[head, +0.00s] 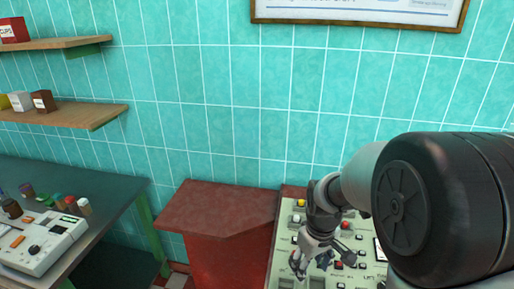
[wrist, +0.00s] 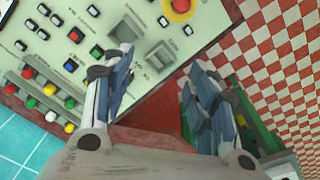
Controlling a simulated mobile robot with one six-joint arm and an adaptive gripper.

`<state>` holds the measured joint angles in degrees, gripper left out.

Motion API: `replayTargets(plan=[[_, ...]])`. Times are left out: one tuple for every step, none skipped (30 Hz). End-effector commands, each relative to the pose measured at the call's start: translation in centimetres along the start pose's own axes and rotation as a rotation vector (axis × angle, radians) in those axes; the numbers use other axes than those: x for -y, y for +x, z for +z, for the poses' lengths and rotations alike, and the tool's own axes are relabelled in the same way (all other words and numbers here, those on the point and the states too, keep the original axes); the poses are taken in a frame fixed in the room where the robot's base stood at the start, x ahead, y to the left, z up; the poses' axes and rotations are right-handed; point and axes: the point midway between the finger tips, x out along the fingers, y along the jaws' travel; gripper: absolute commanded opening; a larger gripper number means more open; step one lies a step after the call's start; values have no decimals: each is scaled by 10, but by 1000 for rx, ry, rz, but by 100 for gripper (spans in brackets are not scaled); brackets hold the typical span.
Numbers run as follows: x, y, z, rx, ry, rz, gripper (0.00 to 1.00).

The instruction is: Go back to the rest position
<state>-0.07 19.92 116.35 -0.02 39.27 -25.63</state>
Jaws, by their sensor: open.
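My gripper (head: 312,262) hangs in front of the cream control panel (head: 285,240) at the lower right of the head view. In the wrist view my gripper (wrist: 155,95) is open, its two blue-padded fingers wide apart with nothing between them. The panel (wrist: 140,12) lies beyond the left finger, with coloured buttons and switches. A red emergency-type button (wrist: 181,6) on a yellow base is at the top. My arm covers the right part of the panel in the head view.
A dark red counter (head: 215,215) stands left of the panel. A dark table (head: 100,185) with a smaller control box (head: 45,240) and several coloured-capped jars is at the left. Two wooden shelves (head: 65,113) hang on the teal tiled wall. Red and white checkered floor (wrist: 285,60) shows in the wrist view.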

Motion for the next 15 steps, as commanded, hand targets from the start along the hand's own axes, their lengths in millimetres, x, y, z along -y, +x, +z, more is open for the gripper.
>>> replayTargets(plan=[[2, -12, 5, -17, 17, 8, 53], [4, -19, 8, -25, 28, 12, 53], [6, -29, 13, -37, 45, 17, 53], [8, -37, 18, -47, 59, 21, 53], [11, -45, 23, -58, 74, 26, 53], [14, -56, 31, -74, 96, 32, 53], [18, -64, 38, -87, 114, 36, 53], [21, -73, 45, -100, 132, 41, 53], [26, -82, 56, -116, 157, 46, 53], [30, -89, 64, -130, 176, 50, 53], [34, -95, 72, -142, 194, 53, 53], [39, -103, 83, -160, 219, 57, 53], [43, -108, 91, -174, 237, 61, 53], [47, -112, 100, -186, 255, 63, 53], [52, -116, 112, -204, 280, 66, 53]])
